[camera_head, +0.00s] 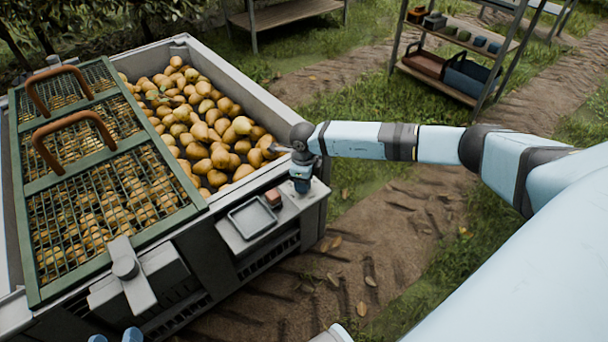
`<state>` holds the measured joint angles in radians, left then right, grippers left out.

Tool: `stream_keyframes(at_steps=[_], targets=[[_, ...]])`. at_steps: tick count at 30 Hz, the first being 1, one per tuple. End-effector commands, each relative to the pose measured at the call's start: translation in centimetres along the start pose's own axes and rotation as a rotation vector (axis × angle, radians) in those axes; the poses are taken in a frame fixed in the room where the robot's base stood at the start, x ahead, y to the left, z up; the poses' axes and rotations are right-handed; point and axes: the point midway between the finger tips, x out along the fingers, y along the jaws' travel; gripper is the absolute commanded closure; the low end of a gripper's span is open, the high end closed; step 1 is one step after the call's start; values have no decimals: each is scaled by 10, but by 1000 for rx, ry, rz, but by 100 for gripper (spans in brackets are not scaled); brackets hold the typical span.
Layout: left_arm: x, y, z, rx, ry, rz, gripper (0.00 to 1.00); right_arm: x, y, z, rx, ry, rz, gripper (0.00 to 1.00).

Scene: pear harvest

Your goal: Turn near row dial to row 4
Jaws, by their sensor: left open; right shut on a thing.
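My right gripper (301,184) points down at the right corner of the shelf on the pear bin's front. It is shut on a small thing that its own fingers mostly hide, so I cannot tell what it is. No dial with readable row marks shows. A round grey knob (125,267) sits on a grey bracket at the bin's front left, and I cannot tell whether it is a dial. My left gripper (115,338) shows only as two blue fingertips at the bottom edge, apart and empty, below the bracket.
The bin (235,75) holds many pears (205,120). A green mesh lid (105,165) with two brown handles covers its left part. A grey tray (252,217) and a reddish block (273,196) rest on the front shelf. A rack (450,60) stands behind on grass.

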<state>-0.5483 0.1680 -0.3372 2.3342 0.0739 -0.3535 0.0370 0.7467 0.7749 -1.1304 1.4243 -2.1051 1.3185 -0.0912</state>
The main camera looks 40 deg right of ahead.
Motion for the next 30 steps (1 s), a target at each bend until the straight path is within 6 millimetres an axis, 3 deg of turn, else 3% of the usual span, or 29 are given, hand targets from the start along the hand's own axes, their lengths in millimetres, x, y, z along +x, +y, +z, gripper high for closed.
stream_keyframes(at_steps=[12, 30], targets=[[-24, -25, 52, 25, -294, -90, 48, -4, 0, 0, 397, 0, 0, 80], [-30, -30, 44, 54, -353, -117, 48, -4, 1, 0, 965, 1, 0, 80]])
